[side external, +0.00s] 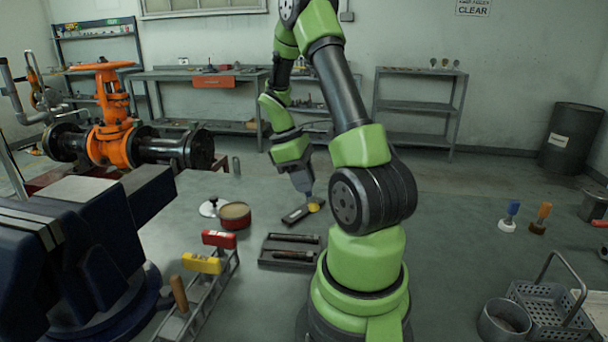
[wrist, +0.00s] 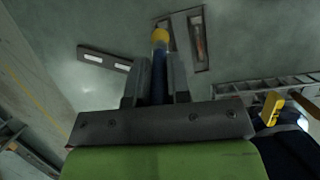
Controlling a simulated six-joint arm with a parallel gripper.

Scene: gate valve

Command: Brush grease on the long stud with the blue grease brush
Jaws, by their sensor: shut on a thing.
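My gripper (side external: 307,191) points down over the bench and is shut on a slim blue tool with a rounded yellow end (wrist: 159,37). The yellow end also shows below the gripper in the side view (side external: 314,207). I cannot tell whether this tool is a brush. An upright blue-handled brush (side external: 513,210) with a white base stands at the far right, beside an orange-handled one. A dark tray (side external: 267,250) holds two dark studs (side external: 293,255); which is longer is unclear. The tray also shows beyond the gripper in the wrist view (wrist: 205,62).
A dark slotted bar (side external: 298,215) lies under the gripper. A red-brown round tin (side external: 235,215) stands to the left. A rack with red and yellow handles (side external: 205,290) and a dark blue vise (side external: 80,240) are front left. The orange brush (side external: 543,214) and a basket (side external: 555,300) are right.

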